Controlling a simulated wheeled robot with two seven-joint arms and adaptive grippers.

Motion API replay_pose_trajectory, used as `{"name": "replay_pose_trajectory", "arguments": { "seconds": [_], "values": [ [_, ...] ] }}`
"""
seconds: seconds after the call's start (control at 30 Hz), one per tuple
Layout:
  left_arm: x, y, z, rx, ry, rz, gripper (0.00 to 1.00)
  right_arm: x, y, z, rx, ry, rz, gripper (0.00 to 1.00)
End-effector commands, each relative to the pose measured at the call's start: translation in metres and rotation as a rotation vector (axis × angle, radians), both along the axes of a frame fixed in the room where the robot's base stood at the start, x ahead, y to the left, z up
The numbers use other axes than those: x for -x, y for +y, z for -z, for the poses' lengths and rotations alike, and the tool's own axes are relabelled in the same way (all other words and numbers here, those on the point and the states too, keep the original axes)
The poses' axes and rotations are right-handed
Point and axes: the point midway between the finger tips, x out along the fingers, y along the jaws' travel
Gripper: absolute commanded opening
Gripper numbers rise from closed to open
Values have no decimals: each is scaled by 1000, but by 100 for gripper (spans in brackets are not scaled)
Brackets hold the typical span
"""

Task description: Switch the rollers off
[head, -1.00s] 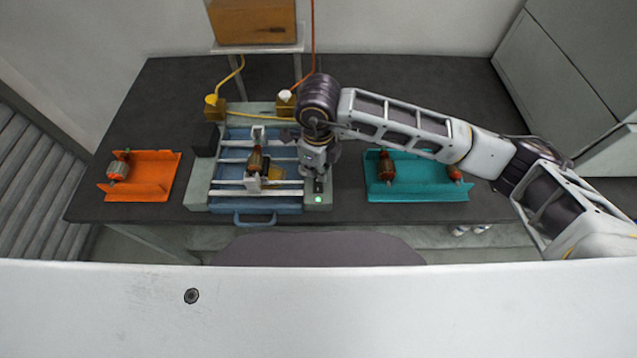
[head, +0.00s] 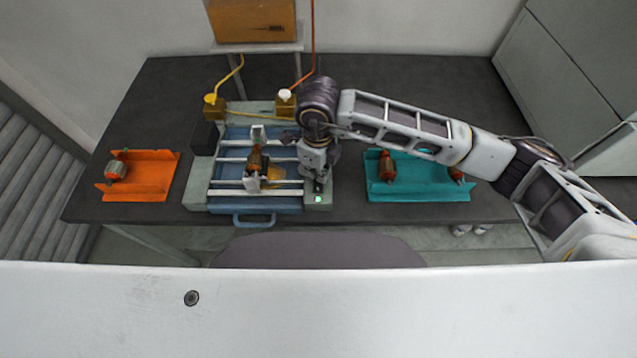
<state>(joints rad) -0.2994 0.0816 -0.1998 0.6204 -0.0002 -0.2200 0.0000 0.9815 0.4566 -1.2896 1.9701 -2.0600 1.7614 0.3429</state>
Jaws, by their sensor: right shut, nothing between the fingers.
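The winding machine (head: 199,203) stands on the dark table, with blue rollers and white bars across its bed. An armature (head: 256,160) with a reddish-brown middle sits on the machine's bed. A small switch panel lies at the machine's front right corner, with a lit green light (head: 318,199). My right gripper (head: 318,183) points down just behind the green light, shut and empty, over the dark switch area. The gripper hides most of the switch, and I cannot tell whether it touches it. My left gripper is not in view.
An orange tray (head: 150,180) with an armature (head: 116,171) lies at the left. A teal tray (head: 420,190) with armatures (head: 387,168) lies at the right, under my right arm. A brown box (head: 252,20) stands on a shelf behind. Yellow and red hoses run to the machine.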

Motion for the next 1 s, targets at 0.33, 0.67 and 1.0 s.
{"name": "replay_pose_trajectory", "arguments": {
  "seconds": [0.33, 0.67, 1.0],
  "values": [
    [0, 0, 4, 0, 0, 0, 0, 0, 0, 4, 0, 0, 0, 0],
    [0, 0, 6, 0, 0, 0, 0, 0, 0, 7, 0, 0, 0, 0],
    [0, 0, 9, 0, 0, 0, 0, 0, 0, 10, 1, 0, 0, 0]
  ]
}}
